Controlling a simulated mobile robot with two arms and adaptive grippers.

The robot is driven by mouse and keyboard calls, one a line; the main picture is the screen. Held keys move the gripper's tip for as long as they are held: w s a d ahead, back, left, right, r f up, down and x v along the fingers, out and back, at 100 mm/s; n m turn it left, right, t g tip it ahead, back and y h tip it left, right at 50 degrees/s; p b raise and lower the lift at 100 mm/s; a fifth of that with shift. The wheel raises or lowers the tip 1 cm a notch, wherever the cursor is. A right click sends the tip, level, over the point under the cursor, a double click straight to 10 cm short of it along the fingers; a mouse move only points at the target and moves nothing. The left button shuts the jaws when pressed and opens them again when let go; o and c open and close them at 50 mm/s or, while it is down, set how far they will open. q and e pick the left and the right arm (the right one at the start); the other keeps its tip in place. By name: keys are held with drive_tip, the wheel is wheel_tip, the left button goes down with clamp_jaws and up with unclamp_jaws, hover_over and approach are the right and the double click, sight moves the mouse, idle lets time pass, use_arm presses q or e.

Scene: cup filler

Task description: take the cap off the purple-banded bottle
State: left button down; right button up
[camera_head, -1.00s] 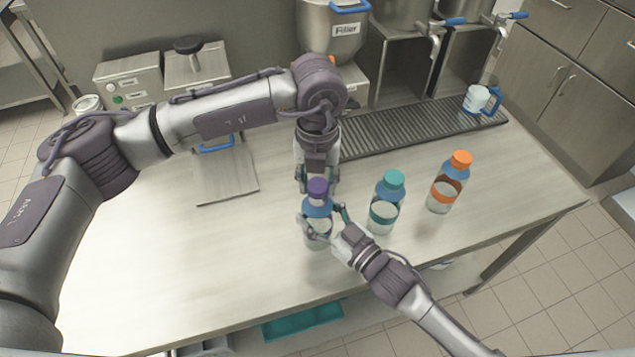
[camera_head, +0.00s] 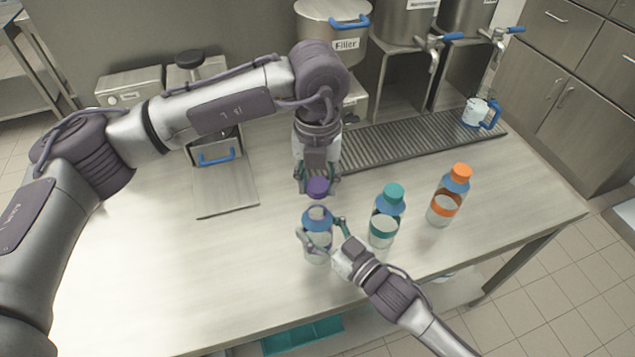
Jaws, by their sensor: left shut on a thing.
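The purple cap (camera_head: 317,187) is off the bottle and held in the air above it. My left gripper (camera_head: 317,182) points down and is shut on the cap. The bottle (camera_head: 316,222), with a blue upper part and a clear lower part, stands upright on the table just below, its neck uncovered. My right gripper (camera_head: 322,240) comes in from the lower right, with its fingers around the bottle's body; it looks shut on it. The fingers hide part of the bottle, and its purple band cannot be made out.
A teal-capped bottle (camera_head: 387,215) and an orange-capped bottle (camera_head: 449,196) stand to the right. A drip grate (camera_head: 420,140) with a blue-handled cup (camera_head: 476,112) lies behind. The filler (camera_head: 335,35) is at the back. The table's left part is clear.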

drive_tip(key=o, duration=0.5)
drive_tip(key=shift+o, duration=0.2)
